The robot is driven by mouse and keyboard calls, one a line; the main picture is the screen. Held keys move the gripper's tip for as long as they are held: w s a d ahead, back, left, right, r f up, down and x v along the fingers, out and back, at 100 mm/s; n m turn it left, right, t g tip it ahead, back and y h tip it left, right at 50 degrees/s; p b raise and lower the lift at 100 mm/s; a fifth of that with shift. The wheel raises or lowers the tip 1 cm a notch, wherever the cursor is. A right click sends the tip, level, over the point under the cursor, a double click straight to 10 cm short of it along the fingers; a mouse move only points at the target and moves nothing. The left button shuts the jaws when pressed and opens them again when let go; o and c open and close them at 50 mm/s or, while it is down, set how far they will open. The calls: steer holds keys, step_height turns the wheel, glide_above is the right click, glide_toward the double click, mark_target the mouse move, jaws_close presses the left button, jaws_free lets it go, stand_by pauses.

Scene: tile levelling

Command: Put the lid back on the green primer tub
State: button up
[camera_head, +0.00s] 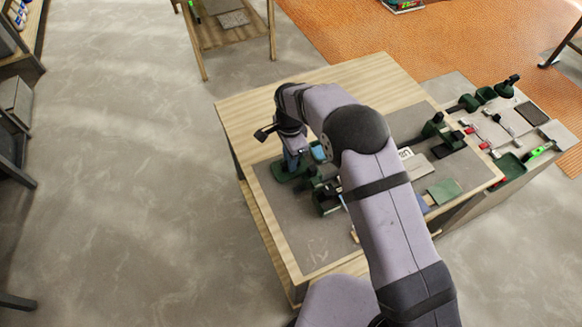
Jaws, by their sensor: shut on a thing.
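My gripper (291,160) points down over the left part of the grey mat (305,232) on the wooden table. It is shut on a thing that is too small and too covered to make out. A flat dark green piece (283,176) shows right below the fingers; I cannot tell whether it is held or lies on the mat. A dark green container (326,203) stands nearer the front, partly behind my arm. Another flat green piece (444,191) lies at the right of the mat. I cannot tell which of these is the primer tub or its lid.
A small blue thing (318,152) is right of my gripper. My arm covers the middle of the table. Dark green tools (450,143) stand at the right back. A side surface (482,185) at the right holds several small tools. The mat's front left is clear.

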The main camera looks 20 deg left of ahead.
steer(key=shift+r, duration=0.1)
steer(key=shift+r+p, duration=2.65)
steer(key=shift+r, duration=1.3)
steer(key=shift+w+d, duration=0.1)
steer(key=w+d+r+p, duration=0.1)
steer(key=w+d+r, duration=0.2)
steer(key=w+d, duration=0.5)
steer(key=shift+w+d+r+p, duration=0.3)
steer(key=shift+w+d, duration=0.05)
steer(key=shift+f, duration=0.15)
